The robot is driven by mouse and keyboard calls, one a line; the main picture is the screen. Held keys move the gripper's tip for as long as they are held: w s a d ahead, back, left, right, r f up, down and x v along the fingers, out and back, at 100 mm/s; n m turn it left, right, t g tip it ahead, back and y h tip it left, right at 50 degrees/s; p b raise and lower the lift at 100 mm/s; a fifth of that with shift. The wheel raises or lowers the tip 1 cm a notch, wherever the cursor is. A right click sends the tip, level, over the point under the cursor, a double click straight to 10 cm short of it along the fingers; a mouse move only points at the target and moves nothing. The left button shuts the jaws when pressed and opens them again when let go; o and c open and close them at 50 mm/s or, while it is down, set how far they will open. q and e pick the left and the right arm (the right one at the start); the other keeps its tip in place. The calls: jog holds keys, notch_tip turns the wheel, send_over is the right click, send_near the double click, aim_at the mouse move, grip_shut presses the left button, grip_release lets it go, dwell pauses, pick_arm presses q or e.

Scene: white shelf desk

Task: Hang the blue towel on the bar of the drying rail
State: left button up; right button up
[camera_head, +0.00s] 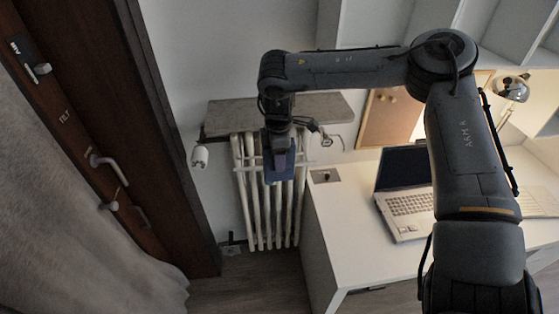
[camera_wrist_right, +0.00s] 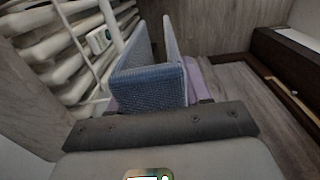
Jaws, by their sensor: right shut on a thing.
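My right gripper (camera_head: 279,147) is shut on the blue towel (camera_head: 270,176) and holds it in front of the white radiator. In the right wrist view the towel (camera_wrist_right: 148,86) shows as two blue panels meeting at a fold, with a purple patch beside them. A thin, pale horizontal bar (camera_head: 243,164), which looks like the drying rail, crosses the radiator front at about the towel's height. The towel overlaps this bar in the head view; I cannot tell whether they touch. My left gripper is not in view.
The radiator (camera_head: 250,216) stands under a grey shelf (camera_head: 232,113), close behind the towel. A white desk (camera_head: 341,225) with a laptop (camera_head: 407,205) is to the right. A dark door (camera_head: 110,125) is to the left. Bare floor (camera_head: 255,292) lies in front.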

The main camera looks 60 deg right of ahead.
jog(key=w+d, duration=0.1)
jog(key=d, duration=0.1)
jog(key=w+d+f, duration=0.1)
jog(key=w+d, duration=0.1)
jog(key=w+d+f, duration=0.1)
jog(key=d, duration=0.1)
jog(key=shift+w+f, duration=0.2)
jog(key=shift+w, duration=0.05)
notch_tip(320, 180, down, 4)
jog(key=b, duration=0.4)
jog(key=shift+f, duration=0.25)
jog(key=shift+f+b, duration=1.95)
jog(key=shift+f, duration=0.4)
jog(key=shift+f+b, duration=1.05)
jog(key=shift+f, duration=0.2)
jog(key=o, duration=1.1)
